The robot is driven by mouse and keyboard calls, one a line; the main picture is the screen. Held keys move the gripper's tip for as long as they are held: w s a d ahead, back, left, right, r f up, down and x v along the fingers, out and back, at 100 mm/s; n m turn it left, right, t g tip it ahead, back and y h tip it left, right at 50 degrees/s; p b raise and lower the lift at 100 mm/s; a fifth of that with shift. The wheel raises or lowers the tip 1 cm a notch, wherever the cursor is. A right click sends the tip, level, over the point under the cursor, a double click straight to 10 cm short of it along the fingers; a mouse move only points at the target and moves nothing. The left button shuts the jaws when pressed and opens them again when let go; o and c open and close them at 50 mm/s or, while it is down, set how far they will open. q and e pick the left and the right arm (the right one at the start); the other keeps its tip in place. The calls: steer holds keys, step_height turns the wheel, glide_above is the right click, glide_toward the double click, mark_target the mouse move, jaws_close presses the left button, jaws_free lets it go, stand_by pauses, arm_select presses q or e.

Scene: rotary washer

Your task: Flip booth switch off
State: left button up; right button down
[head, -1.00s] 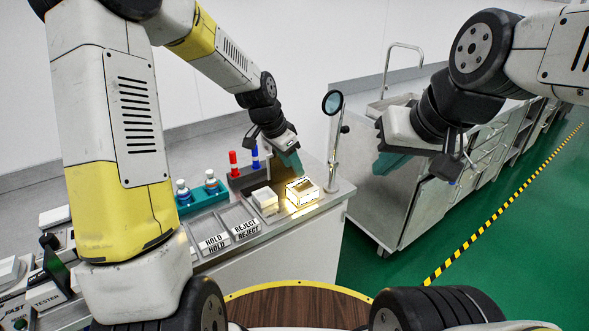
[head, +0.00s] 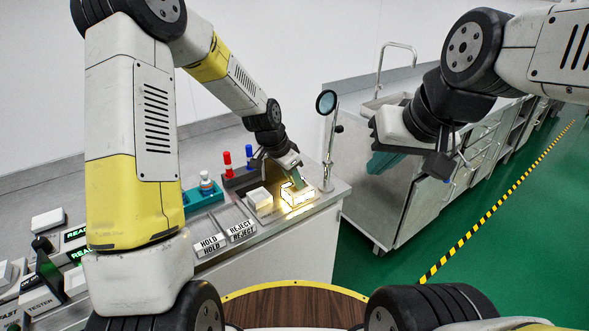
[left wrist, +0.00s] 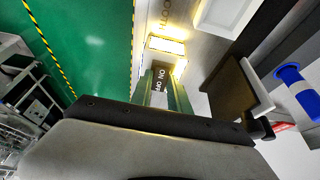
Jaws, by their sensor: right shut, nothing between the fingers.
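The booth (head: 302,199) is a small glowing box near the right end of the metal bench. Its lit panel also shows in the left wrist view (left wrist: 166,45). Beside it there is a plate marked ON and OFF (left wrist: 159,80); the switch lever itself cannot be made out. My left gripper (head: 297,182) points down at the booth. In the left wrist view its green fingers (left wrist: 163,90) stand apart with the ON/OFF plate showing between them; contact cannot be told. My right gripper (head: 376,168) is shut and empty in the air, right of the bench.
A magnifier on a stand (head: 327,140) rises just behind and right of the booth. A white block (head: 259,200) sits left of it, with HOLD (head: 209,245) and REJECT (head: 241,230) trays further left. Red (head: 227,160) and blue bottles stand behind. A second counter is at right.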

arm_select(q)
steer(key=shift+d, duration=0.1)
jaws_close()
steer(key=shift+w+d+r+g+y, duration=0.1)
steer(key=shift+w+d+g+y, duration=0.15)
steer(key=shift+g+y, duration=0.55)
steer(key=y, duration=0.1)
steer(key=g+y, duration=0.1)
steer(key=shift+w+d+y, duration=0.15)
steer(key=shift+d+y, duration=0.05)
steer(key=shift+y, duration=0.1)
steer(key=shift+g, duration=0.3)
steer(key=shift+r, duration=0.1)
steer(key=o, duration=0.9)
jaws_free()
